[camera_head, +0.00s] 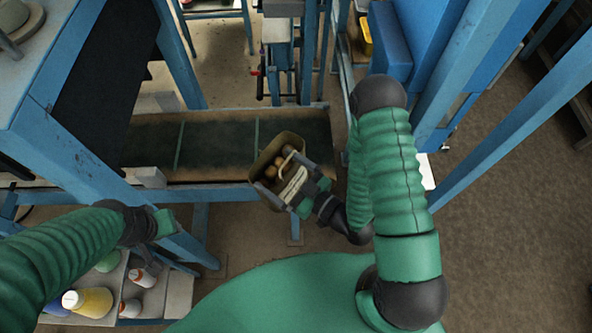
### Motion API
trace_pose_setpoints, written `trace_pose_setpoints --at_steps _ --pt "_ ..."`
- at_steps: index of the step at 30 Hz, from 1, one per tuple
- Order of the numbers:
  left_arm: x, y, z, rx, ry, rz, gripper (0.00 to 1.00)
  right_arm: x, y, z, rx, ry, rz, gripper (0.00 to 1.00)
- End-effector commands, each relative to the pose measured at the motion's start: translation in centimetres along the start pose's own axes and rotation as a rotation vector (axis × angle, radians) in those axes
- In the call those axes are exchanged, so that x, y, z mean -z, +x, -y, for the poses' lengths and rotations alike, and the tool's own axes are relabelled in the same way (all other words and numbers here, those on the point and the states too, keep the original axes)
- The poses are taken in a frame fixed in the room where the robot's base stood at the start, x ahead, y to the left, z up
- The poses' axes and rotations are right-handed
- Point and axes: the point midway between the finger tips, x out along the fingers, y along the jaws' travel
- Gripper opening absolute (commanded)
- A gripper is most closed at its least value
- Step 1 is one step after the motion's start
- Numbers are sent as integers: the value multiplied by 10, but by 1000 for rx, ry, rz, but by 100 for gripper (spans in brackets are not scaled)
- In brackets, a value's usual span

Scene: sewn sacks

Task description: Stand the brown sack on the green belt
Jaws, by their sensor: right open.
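The brown sack (262,158) is open at the top, with several round brown items inside. It is near the middle of the view, at the front edge of the green belt (215,142), and overlaps the belt's right part. I cannot tell whether its bottom rests on the belt. My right gripper (284,188) is open at the sack's near side, close to its rim; its fingertips partly cover the sack. My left gripper (168,224) is at the lower left, apart from the sack, and its fingers are not clear.
A blue frame (225,190) runs along the belt's front. Blue machine posts stand at left and right. A shelf with several bottles, one yellow (92,301), is at the lower left. Grey blocks (150,177) sit at the belt's left front. The belt's middle is clear.

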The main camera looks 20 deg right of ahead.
Motion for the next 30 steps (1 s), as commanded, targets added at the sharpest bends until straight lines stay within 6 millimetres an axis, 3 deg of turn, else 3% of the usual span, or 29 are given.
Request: trace_pose_setpoints --at_steps 1,7,17,30 --pt "4 -16 0 0 0 0 36 9 -14 -2 -6 3 -1 100" --pt "6 -26 0 0 0 1 36 3 -51 -2 -8 0 -7 100" --pt "6 -26 0 0 0 1 36 2 -57 0 -2 -3 -13 100" --pt "6 -26 0 0 0 0 36 3 -58 -1 -3 -1 -14 44"
